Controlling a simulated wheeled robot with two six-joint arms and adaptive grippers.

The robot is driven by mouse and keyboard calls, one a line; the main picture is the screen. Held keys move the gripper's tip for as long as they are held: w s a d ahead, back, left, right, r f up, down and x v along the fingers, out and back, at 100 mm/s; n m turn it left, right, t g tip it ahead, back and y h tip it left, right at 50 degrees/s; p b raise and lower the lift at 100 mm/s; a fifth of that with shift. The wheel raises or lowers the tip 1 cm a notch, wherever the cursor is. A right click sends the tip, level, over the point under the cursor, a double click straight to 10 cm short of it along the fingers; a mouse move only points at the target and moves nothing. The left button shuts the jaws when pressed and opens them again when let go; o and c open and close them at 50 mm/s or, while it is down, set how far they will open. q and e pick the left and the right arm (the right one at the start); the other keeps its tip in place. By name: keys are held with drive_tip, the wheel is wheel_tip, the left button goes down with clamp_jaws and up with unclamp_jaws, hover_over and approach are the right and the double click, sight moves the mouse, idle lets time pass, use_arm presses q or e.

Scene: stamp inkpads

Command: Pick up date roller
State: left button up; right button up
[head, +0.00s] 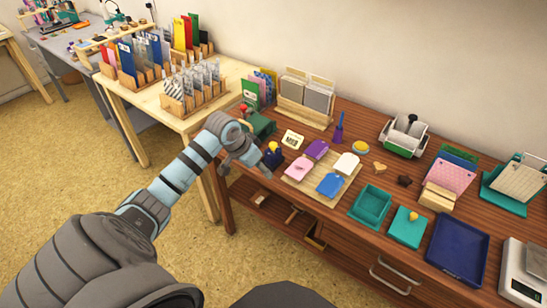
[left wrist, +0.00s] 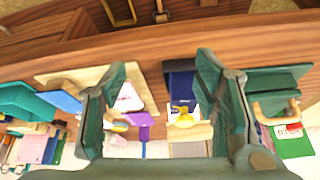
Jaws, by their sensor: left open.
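A small dark blue device with a yellow knob (head: 273,155) stands near the left front of the brown table; it looks like the date roller, though its markings are too small to read. In the left wrist view the dark blue device (left wrist: 181,86) shows between my fingers, nearer the right one, with its yellow knob lower in the picture. My left gripper (head: 245,160) is open and empty, just left of the device in the head view and apart from it. Its two spread fingers also show in the left wrist view (left wrist: 162,66). My right gripper is not in view.
A green device (head: 262,125) stands close behind the blue one; a tan board (head: 318,198) with several coloured tags lies to its right. A white card (head: 292,139) stands behind.

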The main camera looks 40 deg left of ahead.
use_arm(q)
approach(272, 150)
drive_tip(key=shift+t, duration=0.4)
drive_tip(key=b+x, duration=0.1)
drive_tip(key=x, duration=0.2)
drive_tip(key=b+x, duration=0.1)
drive_tip(key=x, duration=0.2)
drive_tip(key=b+x, duration=0.2)
drive_tip(key=x, duration=0.2)
drive_tip(key=shift+s+f, duration=0.2)
drive_tip(key=shift+s, duration=0.15)
drive_tip(key=shift+a+r, duration=0.1)
clamp_jaws()
